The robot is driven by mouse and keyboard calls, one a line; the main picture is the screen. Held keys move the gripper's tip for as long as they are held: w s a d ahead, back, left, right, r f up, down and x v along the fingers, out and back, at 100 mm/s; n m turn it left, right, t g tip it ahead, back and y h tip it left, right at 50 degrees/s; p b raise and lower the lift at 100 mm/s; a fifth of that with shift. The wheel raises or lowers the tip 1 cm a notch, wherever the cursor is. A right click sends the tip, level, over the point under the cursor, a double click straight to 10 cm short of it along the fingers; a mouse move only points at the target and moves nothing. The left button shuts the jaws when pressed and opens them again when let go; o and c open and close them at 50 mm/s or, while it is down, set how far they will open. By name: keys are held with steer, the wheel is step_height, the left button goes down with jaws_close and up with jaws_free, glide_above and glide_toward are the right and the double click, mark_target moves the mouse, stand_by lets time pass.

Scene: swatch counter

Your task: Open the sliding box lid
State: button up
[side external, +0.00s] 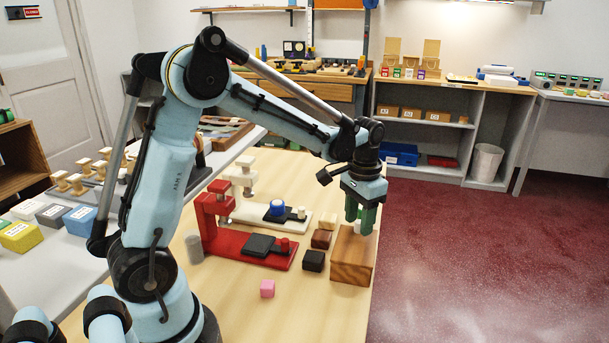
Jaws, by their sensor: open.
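A brown wooden box (352,260) stands near the right edge of the light wooden table. Its top is partly hidden by my gripper, and I cannot make out a lid seam or how far the lid is slid. My gripper (361,226) points down at the box top with its green fingers open. Something small and pale shows between or just behind the fingertips; I cannot tell if it is a knob on the lid. I cannot tell whether the fingers touch the box.
Left of the box are a black block (313,261), a brown block (321,239) and a tan block (328,221). A red clamp-like stand (240,243) and a white one (247,208) stand further left. The table's right edge is close.

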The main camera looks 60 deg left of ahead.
steer(key=shift+f, duration=0.25)
jaws_close()
steer(key=s+d, duration=0.7)
steer(key=shift+s+d, duration=0.25)
steer(key=shift+d, duration=0.05)
jaws_free()
